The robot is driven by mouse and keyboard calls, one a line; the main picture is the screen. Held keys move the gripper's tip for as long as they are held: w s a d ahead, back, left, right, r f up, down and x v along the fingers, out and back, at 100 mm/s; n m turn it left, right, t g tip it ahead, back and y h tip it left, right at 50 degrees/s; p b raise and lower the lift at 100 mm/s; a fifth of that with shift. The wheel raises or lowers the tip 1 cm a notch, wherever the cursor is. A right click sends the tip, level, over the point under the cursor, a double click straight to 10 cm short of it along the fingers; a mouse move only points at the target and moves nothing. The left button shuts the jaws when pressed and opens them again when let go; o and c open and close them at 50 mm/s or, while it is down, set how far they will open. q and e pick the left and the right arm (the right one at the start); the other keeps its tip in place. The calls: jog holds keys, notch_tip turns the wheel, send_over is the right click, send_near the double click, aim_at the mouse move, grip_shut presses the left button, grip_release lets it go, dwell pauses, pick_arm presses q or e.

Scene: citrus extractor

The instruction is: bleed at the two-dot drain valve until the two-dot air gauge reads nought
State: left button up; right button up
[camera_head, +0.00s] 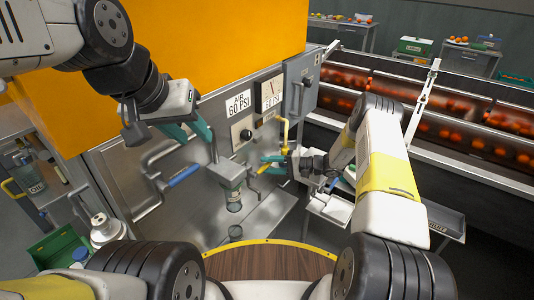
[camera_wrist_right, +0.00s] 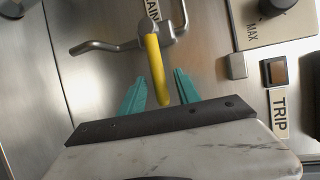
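A yellow-handled lever (camera_wrist_right: 157,70) on a bent metal pipe, beside a partly hidden label ending in "AIN", stands out from the steel panel in the right wrist view. My right gripper (camera_wrist_right: 160,90) is open, its teal fingers on either side of the handle with gaps. In the head view my right gripper (camera_head: 272,164) is low on the panel, below a yellow pipe (camera_head: 285,132). A white gauge (camera_head: 270,93) hangs above; its reading and any dot marks are too small to tell. My left gripper (camera_head: 194,132) is open and empty, left of the AIR 60 PSI label (camera_head: 238,104).
A blue-gripped lever (camera_head: 183,175) and a spout with a glass (camera_head: 233,200) are between and below my grippers. A grey box (camera_head: 301,84) is at the panel's right.

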jog(key=shift+a, duration=0.4)
grip_shut()
dwell(1.2)
